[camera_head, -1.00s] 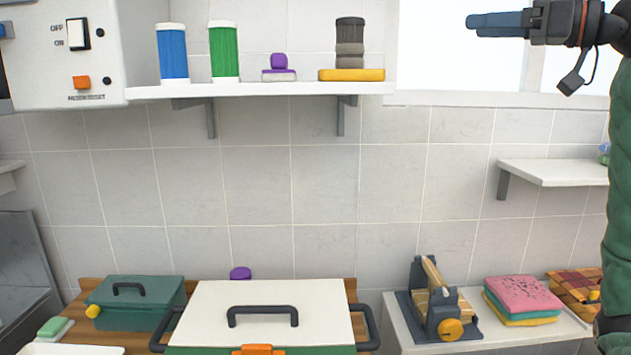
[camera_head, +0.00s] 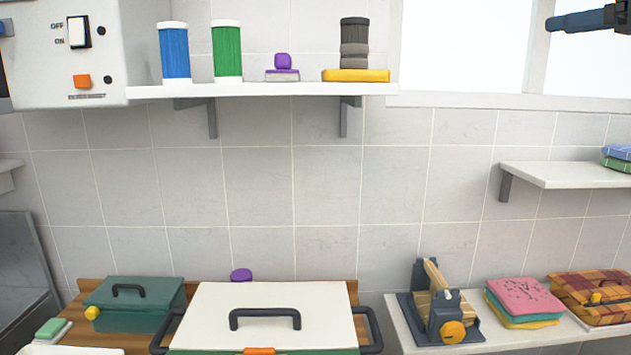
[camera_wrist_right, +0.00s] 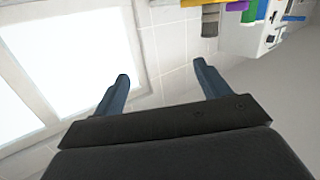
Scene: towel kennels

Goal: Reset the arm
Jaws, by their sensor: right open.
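My right gripper (camera_head: 590,19) shows at the top right edge of the head view, raised in front of the window, with most of its arm out of the picture. In the right wrist view its two blue-grey fingers (camera_wrist_right: 160,85) stand wide apart with nothing between them. It is open and empty, clear of every surface. My left gripper is not in either view.
A wall shelf (camera_head: 260,90) holds a blue cylinder (camera_head: 174,52), a green cylinder (camera_head: 227,51) and smaller items. Below stand a white-lidded box (camera_head: 200,310), a teal box (camera_head: 135,305), and folded cloths (camera_head: 522,298). A small shelf (camera_head: 560,175) juts out at right.

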